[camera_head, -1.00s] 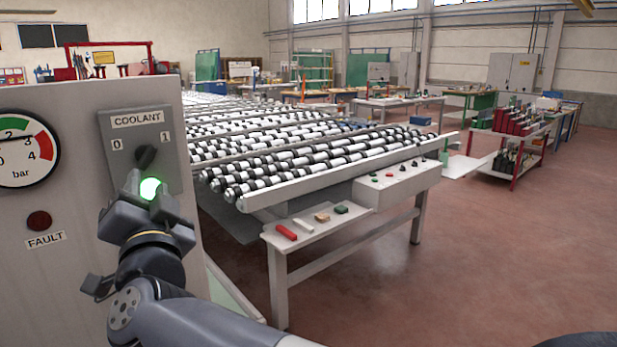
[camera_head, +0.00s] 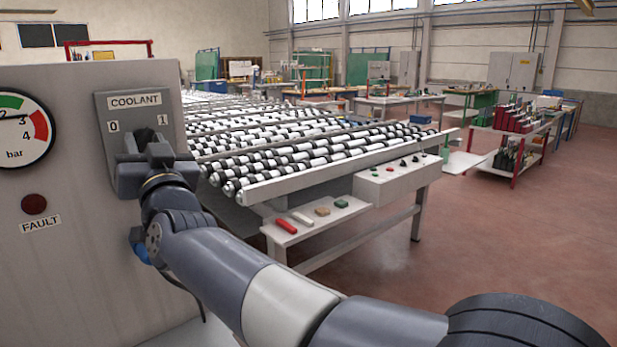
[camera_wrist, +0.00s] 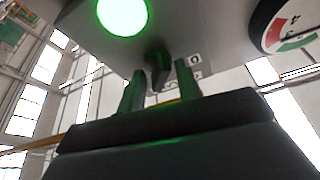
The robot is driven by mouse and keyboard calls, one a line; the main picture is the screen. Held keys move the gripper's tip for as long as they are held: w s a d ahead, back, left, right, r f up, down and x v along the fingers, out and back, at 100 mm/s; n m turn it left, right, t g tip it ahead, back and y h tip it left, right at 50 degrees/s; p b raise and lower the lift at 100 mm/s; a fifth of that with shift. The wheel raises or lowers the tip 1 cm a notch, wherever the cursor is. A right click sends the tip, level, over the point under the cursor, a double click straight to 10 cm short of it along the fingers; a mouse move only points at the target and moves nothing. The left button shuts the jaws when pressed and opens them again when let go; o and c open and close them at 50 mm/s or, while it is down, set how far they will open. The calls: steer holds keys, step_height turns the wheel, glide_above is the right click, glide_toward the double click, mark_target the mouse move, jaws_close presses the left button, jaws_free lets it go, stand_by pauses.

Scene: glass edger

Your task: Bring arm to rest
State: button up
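My gripper (camera_head: 150,150) is in front of the grey coolant switch plate (camera_head: 101,106), marked 0 and 1. In the wrist view my gripper (camera_wrist: 160,86) is open, with its two fingers apart and nothing held. The black switch knob (camera_wrist: 157,66) shows beyond and between the fingertips. I cannot tell whether they touch it. The green lamp (camera_wrist: 122,14) is lit in the wrist view; my gripper hides it in the head view. My arm reaches from the lower right to the panel, and the knob is mostly hidden in the head view.
The panel also bears a pressure gauge (camera_head: 22,128) and an unlit red fault lamp (camera_head: 34,204). A roller conveyor (camera_head: 290,150) stands close behind my arm, with a shelf (camera_head: 322,221) of small parts. Open floor (camera_head: 520,235) lies to the right.

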steer(key=n+g+y, duration=0.1)
steer(key=n, duration=0.1)
steer(key=n+y+p, duration=0.1)
steer(key=n, duration=0.2)
steer(key=shift+d+g, duration=0.1)
steer(key=shift+g, duration=0.3)
steer(key=shift+n, duration=0.3)
